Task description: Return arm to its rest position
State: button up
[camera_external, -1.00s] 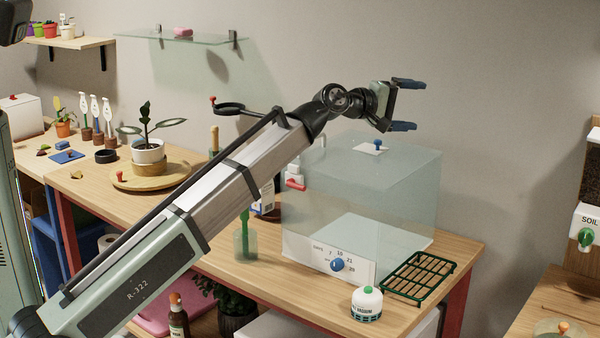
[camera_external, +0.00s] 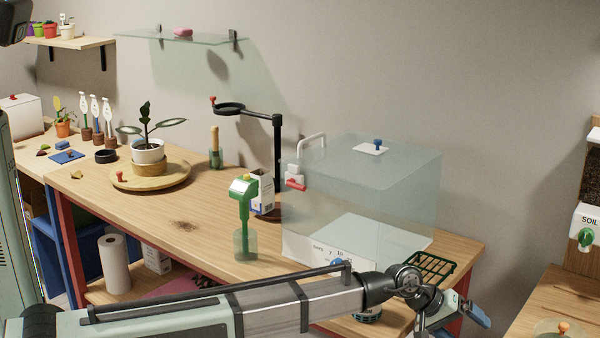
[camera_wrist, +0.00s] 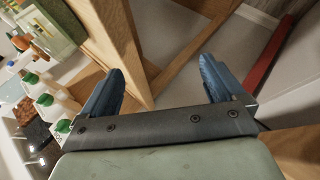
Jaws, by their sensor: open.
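My gripper (camera_external: 462,318) is at the lower right in the external view, low in front of the table's right end. In the wrist view its two blue fingers (camera_wrist: 160,88) stand well apart with nothing between them. My arm lies nearly level across the bottom of the external view.
A clear box (camera_external: 385,205) stands on the wooden table's right end, with a green rack (camera_external: 432,264) beside it. A green tool (camera_external: 243,205) stands in a glass holder. A potted plant (camera_external: 148,150) is on a round board. A second bench (camera_external: 565,290) is at right.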

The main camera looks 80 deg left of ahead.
jog(key=s+d+f+m+g, duration=0.2)
jog(key=s+d+f, duration=0.25)
jog(key=f, duration=0.45)
jog(key=s+d+f+m+g, duration=0.25)
jog(key=d+f, duration=0.35)
jog(key=f, duration=0.3)
jog(key=s+d+f+m+g, duration=0.2)
jog(key=s+d+f+g, duration=0.1)
jog(key=s+f, duration=1.15)
jog(key=s+d+f+m+g, duration=0.1)
jog(key=s+f+m+g, duration=0.1)
jog(key=s, duration=1.1)
jog(key=s+f+m+g+y, duration=0.1)
jog(key=s+f+g, duration=0.3)
jog(key=s, duration=1)
jog(key=s+d+f+m+g, duration=0.1)
jog(key=s+f+m+g, duration=0.2)
jog(key=s, duration=1.1)
jog(key=shift+d+f, duration=0.3)
jog(key=shift+f, duration=0.6)
